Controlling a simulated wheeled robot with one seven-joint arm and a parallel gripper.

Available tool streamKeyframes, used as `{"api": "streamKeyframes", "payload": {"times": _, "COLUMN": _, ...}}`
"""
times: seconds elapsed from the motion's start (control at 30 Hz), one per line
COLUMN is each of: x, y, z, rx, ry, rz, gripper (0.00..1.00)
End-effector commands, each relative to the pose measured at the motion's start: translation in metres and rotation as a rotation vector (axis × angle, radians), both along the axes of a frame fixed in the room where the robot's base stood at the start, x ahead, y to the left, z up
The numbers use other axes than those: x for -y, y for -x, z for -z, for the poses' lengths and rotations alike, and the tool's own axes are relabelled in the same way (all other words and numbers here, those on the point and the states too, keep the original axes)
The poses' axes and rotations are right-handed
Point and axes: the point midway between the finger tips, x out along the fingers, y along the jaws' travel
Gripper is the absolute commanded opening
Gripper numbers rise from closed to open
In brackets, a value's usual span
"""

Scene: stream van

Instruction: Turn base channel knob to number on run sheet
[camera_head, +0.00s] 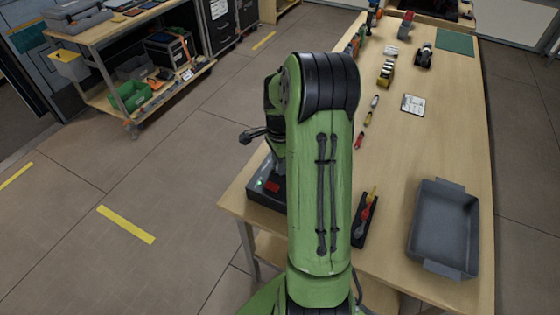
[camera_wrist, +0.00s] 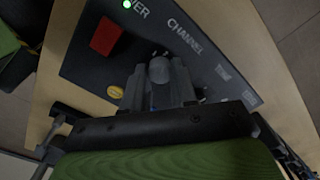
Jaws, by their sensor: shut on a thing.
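The base (camera_wrist: 90,70) is a dark box with "CHANNEL" lettering, a green light, a red button (camera_wrist: 107,36) and a yellow oval button (camera_wrist: 116,90). The grey channel knob (camera_wrist: 159,70) stands on its face. My gripper (camera_wrist: 157,84) is shut on the knob, one finger on each side. The number the knob points to is hidden by the fingers. In the head view the base (camera_head: 268,187) sits at the table's near left corner, partly behind my green arm. A white sheet (camera_head: 413,104) lies on the table; its writing is too small to read.
A grey tray (camera_head: 444,228) stands at the table's right side. A dark holder (camera_head: 361,238) with red and yellow tools lies just right of my arm. Several small items lie farther back. A cart (camera_head: 150,85) with bins stands at the far left.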

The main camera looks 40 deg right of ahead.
Motion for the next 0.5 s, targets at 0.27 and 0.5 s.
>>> {"api": "streamKeyframes", "payload": {"times": 0.27, "x": 0.0003, "y": -0.0008, "z": -0.0008, "rx": 0.002, "ry": 0.002, "rz": 0.017, "gripper": 0.00}}
{"api": "streamKeyframes", "payload": {"times": 0.5, "x": 0.0004, "y": -0.0008, "z": -0.0008, "rx": 0.003, "ry": 0.002, "rz": 0.017, "gripper": 0.30}}
